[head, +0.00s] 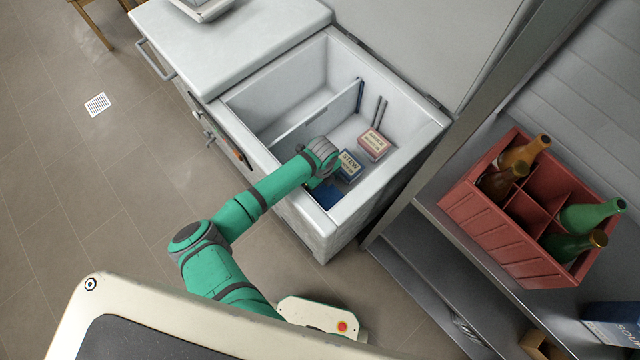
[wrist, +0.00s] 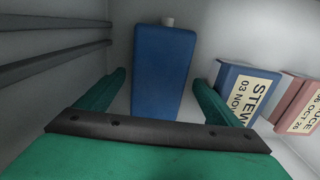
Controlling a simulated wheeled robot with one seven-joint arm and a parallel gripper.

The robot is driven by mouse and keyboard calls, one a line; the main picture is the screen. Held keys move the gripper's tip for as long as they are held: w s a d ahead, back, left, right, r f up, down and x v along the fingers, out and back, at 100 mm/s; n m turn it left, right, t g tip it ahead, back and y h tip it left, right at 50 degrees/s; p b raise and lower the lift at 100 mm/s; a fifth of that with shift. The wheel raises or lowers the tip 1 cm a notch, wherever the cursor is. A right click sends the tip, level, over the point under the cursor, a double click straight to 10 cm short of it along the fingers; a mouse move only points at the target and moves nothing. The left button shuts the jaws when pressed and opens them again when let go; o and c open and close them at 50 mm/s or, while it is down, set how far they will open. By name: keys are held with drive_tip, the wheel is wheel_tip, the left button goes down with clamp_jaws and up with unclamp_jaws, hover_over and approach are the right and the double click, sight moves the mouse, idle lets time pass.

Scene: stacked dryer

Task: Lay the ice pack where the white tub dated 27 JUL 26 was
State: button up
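My gripper (wrist: 158,98) reaches down into the open chest freezer, its two green fingers apart. The blue ice pack (wrist: 163,65), with a pale cap at its far end, shows between and beyond the fingers in the wrist view. Gaps show on both sides of it. In the head view a blue patch of the ice pack (head: 327,196) shows at the near end of the freezer, beside my gripper (head: 318,178). No white tub dated 27 JUL 26 is in view.
A blue STEW tub (head: 348,167) and a pink-red tub (head: 374,145) stand right of my gripper in the freezer (head: 405,150). A divider (head: 318,118) separates the emptier left compartment. A red bottle crate (head: 500,232) stands on the shelf at right.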

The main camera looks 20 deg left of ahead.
sight(322, 187)
wheel_tip(322, 187, up, 12)
idle(0.7)
idle(0.4)
